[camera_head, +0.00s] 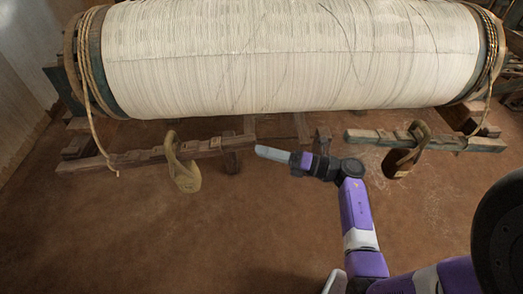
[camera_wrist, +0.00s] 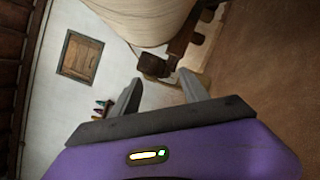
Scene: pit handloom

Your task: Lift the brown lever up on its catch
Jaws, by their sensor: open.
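The brown lever (camera_head: 138,156) is a long notched wooden bar lying nearly level below the left half of the large white roll. The catch cannot be made out.
The white roll (camera_head: 290,55) spans the top of the view, with ropes at both ends. A greenish lever (camera_head: 480,144) with a darker looped weight (camera_head: 401,162) is to the right. A wooden post (camera_head: 322,138) stands near my gripper. The brown floor in front is clear.

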